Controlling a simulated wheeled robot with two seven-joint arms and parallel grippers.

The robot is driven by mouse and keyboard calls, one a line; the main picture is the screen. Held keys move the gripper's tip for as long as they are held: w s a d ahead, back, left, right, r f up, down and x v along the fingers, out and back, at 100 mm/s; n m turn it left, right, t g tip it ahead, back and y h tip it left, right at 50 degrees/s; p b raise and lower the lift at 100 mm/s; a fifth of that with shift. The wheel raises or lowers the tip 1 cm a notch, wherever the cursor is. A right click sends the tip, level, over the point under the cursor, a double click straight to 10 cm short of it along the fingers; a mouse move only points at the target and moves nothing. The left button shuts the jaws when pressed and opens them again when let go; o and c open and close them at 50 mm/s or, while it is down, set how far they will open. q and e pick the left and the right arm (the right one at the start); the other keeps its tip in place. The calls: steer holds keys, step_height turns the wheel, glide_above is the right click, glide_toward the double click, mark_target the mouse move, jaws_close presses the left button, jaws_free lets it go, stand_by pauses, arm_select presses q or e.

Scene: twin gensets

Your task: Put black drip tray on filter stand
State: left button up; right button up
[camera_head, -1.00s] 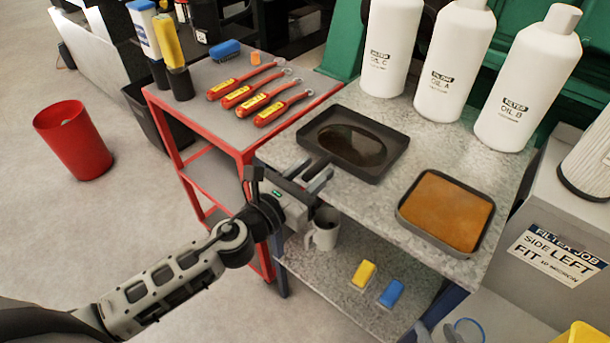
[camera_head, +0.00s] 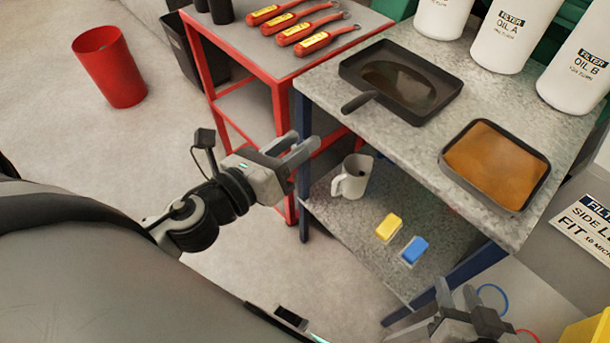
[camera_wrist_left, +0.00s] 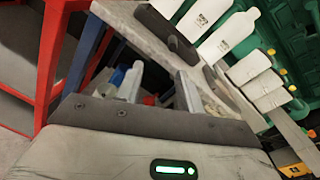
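The black drip tray (camera_head: 447,101), a square pan with dark oil in it, rests on the grey speckled top of the table, its handle (camera_head: 360,102) reaching past the near-left edge. A dark shape at the table edge in the left wrist view (camera_wrist_left: 165,30) looks like this tray. My left gripper (camera_head: 306,146) is open and empty, left of and below the tray handle, apart from it. Its spread fingers (camera_wrist_left: 160,88) show in the left wrist view. My right gripper (camera_head: 457,293) is at the bottom right, fingers apart, holding nothing visible. No filter stand is clearly identifiable; a grey signed cabinet (camera_head: 560,205) stands right.
A second dark tray with orange-brown contents (camera_head: 501,202) sits right of the black one. White oil bottles (camera_head: 511,33) line the back. The lower shelf holds a mug (camera_head: 354,177), a yellow block (camera_head: 389,228) and a blue block (camera_head: 414,250). A red cart (camera_head: 262,62) stands left.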

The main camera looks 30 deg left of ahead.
arm_select(q)
steer(key=s+d+f+n+g, duration=0.2)
steer(key=f+n, duration=0.4)
steer(key=n, duration=1)
steer(key=s+d+f+n+g, duration=0.3)
steer(key=f+n, duration=0.3)
steer(key=n, duration=1)
steer(key=shift+s+d+g+y, duration=0.3)
steer(key=shift+d+g+y, duration=0.1)
steer(key=shift+d, duration=0.1)
arm_select(e)
steer(key=shift+w, duration=0.1)
arm_select(q)
steer(key=p, duration=0.2)
steer(key=r+p, duration=0.1)
steer(key=p, duration=0.1)
steer(key=shift+s+a+r, duration=0.1)
steer(key=shift+a+r, duration=0.15)
steer(key=shift+r, duration=0.05)
arm_select(e)
steer(key=shift+d+r, duration=0.25)
steer(key=shift+r, duration=0.55)
arm_select(q)
steer(key=shift+g, duration=0.3)
